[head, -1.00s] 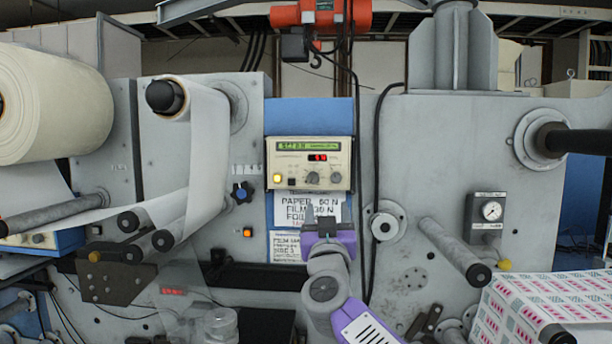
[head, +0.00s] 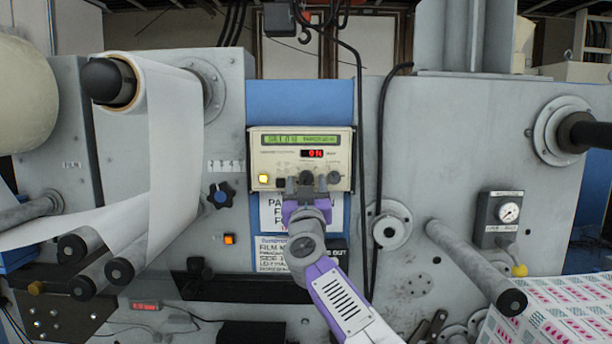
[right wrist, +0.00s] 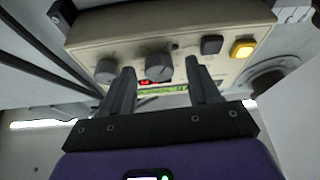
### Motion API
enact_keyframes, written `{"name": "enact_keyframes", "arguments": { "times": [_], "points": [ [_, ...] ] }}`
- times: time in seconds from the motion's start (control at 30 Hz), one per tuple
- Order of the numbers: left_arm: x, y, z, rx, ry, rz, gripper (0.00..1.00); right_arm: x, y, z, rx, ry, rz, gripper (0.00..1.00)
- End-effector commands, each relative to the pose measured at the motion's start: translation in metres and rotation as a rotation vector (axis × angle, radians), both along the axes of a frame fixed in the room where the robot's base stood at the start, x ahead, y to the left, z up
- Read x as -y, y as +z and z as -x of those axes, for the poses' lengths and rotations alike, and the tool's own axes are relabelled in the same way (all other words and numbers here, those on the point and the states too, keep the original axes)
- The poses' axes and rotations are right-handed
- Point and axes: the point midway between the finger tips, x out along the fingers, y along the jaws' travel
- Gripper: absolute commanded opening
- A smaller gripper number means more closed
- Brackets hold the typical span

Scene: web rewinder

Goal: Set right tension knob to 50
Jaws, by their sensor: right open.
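The cream control box (head: 258,150) on the blue panel has a green display (head: 300,140) and a red readout (head: 312,153) that seems to read 0 N. A dark middle knob (head: 306,177) and a smaller knob to its right (head: 334,177) are on its face; their labels are too small to read. My right gripper (head: 305,187) is open at the middle knob. In the right wrist view, the open fingers (right wrist: 160,80) stand either side of the middle knob (right wrist: 158,66); contact cannot be told. The smaller knob (right wrist: 105,70) is outside them, at left. My left gripper is not in view.
A lit yellow button (head: 264,179) is on the box's left. Below are printed sheets (head: 272,215), partly hidden by my arm. Black cables (head: 362,220) hang just right of the box.

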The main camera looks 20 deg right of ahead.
Motion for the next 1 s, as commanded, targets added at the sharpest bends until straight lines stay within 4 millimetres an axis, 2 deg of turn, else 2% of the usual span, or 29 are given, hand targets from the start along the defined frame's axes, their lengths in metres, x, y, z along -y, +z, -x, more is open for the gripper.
{"name": "enact_keyframes", "arguments": {
  "times": [0.17,0.47,0.8,0.83,1.0],
  "points": [
    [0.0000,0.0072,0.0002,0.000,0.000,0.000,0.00,0.0022,0.0046,-0.0088,0.001,0.000,0.000,0.61],
    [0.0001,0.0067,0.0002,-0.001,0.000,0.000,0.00,0.0025,0.0038,-0.0097,0.001,0.001,0.001,0.60],
    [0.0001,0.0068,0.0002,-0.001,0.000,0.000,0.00,0.0024,0.0041,-0.0094,0.001,0.001,0.001,0.07],
    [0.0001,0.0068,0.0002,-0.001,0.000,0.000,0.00,0.0024,0.0042,-0.0093,0.001,0.001,0.001,0.05],
    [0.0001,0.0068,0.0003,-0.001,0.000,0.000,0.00,0.0021,0.0041,-0.0094,0.004,0.002,-0.012,0.05]
  ]
}}
